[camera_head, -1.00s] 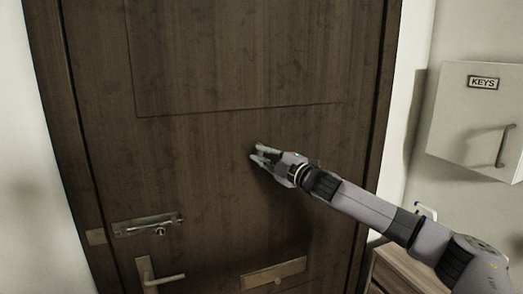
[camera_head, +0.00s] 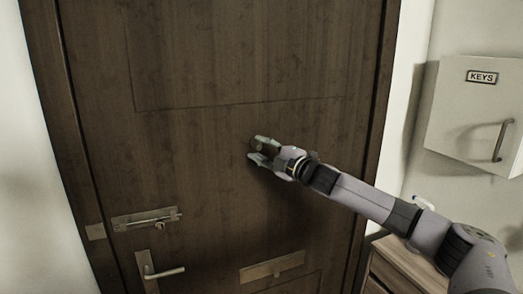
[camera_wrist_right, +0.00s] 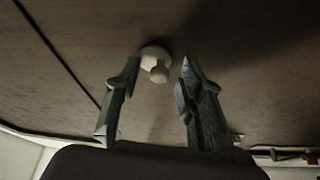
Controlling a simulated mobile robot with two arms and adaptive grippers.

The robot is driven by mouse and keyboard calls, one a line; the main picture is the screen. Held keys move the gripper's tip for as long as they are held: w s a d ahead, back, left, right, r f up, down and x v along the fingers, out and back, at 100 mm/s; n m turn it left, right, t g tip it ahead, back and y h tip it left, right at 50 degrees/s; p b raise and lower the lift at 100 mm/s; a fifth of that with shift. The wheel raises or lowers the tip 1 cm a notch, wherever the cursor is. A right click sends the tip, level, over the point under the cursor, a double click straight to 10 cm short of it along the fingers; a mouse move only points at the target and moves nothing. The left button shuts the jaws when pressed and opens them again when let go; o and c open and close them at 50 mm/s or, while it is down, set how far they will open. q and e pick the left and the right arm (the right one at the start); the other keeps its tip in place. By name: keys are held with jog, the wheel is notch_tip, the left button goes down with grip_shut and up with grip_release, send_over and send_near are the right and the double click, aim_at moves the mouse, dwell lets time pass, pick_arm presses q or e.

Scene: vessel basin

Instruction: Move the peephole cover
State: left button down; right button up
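The peephole cover (camera_wrist_right: 157,64) is a small pale round piece with a knob, mounted on the dark wooden door (camera_head: 200,150). In the head view it is mostly hidden by my right gripper (camera_head: 257,150), which is at the middle of the door. In the right wrist view, the two fingers of my right gripper (camera_wrist_right: 161,72) are open, with the cover between and just beyond their tips. The left finger in that view is close to the cover; I cannot tell whether it touches. My left gripper is not in view.
A sliding bolt (camera_head: 146,218) and a lever handle (camera_head: 160,270) are at the door's lower left. A mail slot plate (camera_head: 272,267) is below my right gripper. A key box (camera_head: 476,115) hangs at the right, above a wooden cabinet (camera_head: 405,268).

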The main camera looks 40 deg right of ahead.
jog(key=shift+s+d+f, duration=0.1)
jog(key=shift+s+f, duration=0.05)
jog(key=shift+s, duration=0.4)
jog(key=shift+s+d+f, duration=0.1)
jog(key=shift+s+f, duration=0.05)
jog(key=shift+s, duration=0.35)
jog(key=s+d, duration=0.1)
jog(key=s, duration=0.8)
jog(key=shift+s+d+f, duration=0.15)
jog(key=shift+s+f, duration=0.15)
jog(key=shift+s, duration=0.05)
dwell(0.5)
